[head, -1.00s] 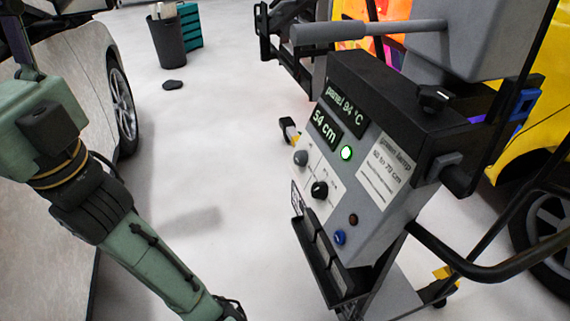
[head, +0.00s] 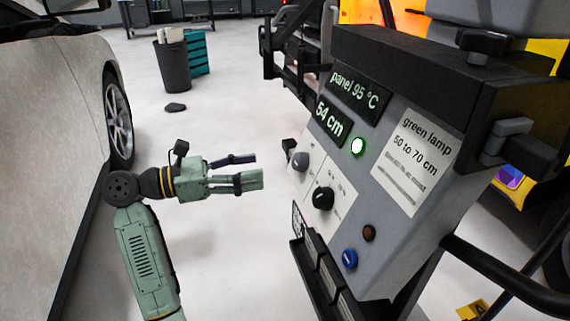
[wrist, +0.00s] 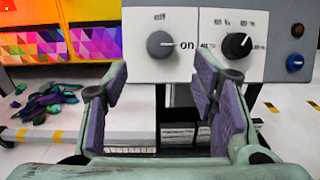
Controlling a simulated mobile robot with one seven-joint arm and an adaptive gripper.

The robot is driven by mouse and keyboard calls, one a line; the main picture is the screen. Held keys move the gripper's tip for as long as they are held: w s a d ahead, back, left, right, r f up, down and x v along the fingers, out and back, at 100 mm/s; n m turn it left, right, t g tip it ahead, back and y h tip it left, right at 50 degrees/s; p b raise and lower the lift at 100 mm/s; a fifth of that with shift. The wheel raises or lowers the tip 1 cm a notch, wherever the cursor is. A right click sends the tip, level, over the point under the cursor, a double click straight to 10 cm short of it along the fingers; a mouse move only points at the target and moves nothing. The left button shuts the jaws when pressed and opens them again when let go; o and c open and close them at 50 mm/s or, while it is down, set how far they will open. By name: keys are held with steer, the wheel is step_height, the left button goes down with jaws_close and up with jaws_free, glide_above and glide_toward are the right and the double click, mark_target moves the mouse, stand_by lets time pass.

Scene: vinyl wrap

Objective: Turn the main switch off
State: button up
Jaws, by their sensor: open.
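The control box (head: 400,115) stands at the right of the head view, with a lit green lamp (head: 358,146). Its grey rotary knob (head: 300,161), also in the wrist view (wrist: 160,44), sits between the labels "off" and "on". The knob's pointer is turned to the right, toward "on". My gripper (head: 258,169) is open and empty, to the left of the panel and apart from it. In the wrist view its fingers (wrist: 162,78) are spread, with the grey knob above and beyond the gap between them.
A black knob (wrist: 236,45) is right of the grey one. A blue button (head: 349,258) and a dark red one (head: 369,233) sit lower on the panel. A silver car (head: 50,130) stands on the left. A black bin (head: 172,65) is far back.

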mark_target(294, 162)
steer(key=p+x, duration=0.1)
steer(key=x, duration=0.7)
steer(key=shift+w+d, duration=0.1)
steer(key=shift+d, duration=0.2)
steer(key=shift+c, duration=0.4)
steer(key=c, duration=1.1)
